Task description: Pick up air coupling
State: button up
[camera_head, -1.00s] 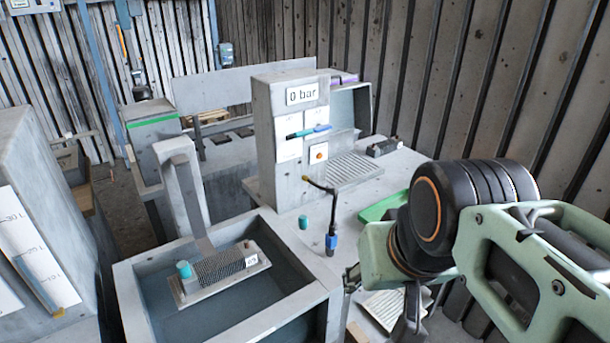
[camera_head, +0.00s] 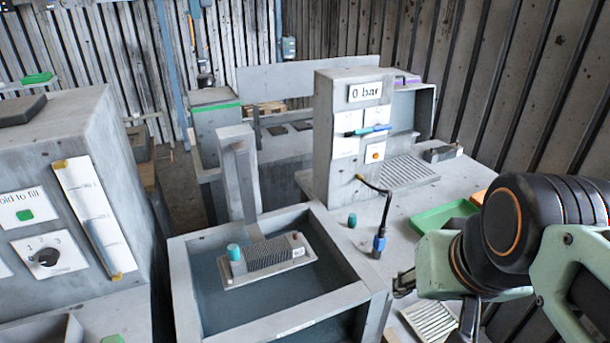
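A blue coupling (camera_head: 379,243), which looks like the air coupling, stands upright on the grey bench top. A dark hose (camera_head: 375,186) with a yellow end runs from it up to the pressure station. My gripper (camera_head: 404,284) shows partly at the lower right, to the right of the coupling and nearer the camera, apart from it. The arm's own links hide most of it, so its opening does not show clearly. I see nothing held in it.
A small teal cap (camera_head: 352,221) stands left of the coupling. The station marked "0 bar" (camera_head: 330,140) rises behind it. A water basin (camera_head: 185,275) holding a finned part (camera_head: 268,262) is at left. A green tray (camera_head: 428,219) lies to the right.

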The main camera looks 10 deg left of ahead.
aim_at(379, 244)
jog(key=i+l+u, duration=0.25)
jog(key=i+l, duration=0.15)
jog(key=l, duration=0.25)
jog(key=i+l+u, duration=0.1)
jog(key=l, duration=0.2)
jog(key=i+l+u, duration=0.1)
jog(key=l, duration=0.25)
jog(key=i+l+u, duration=0.15)
jog(key=l, duration=0.25)
jog(key=i, duration=0.2)
jog(key=l+z, duration=0.05)
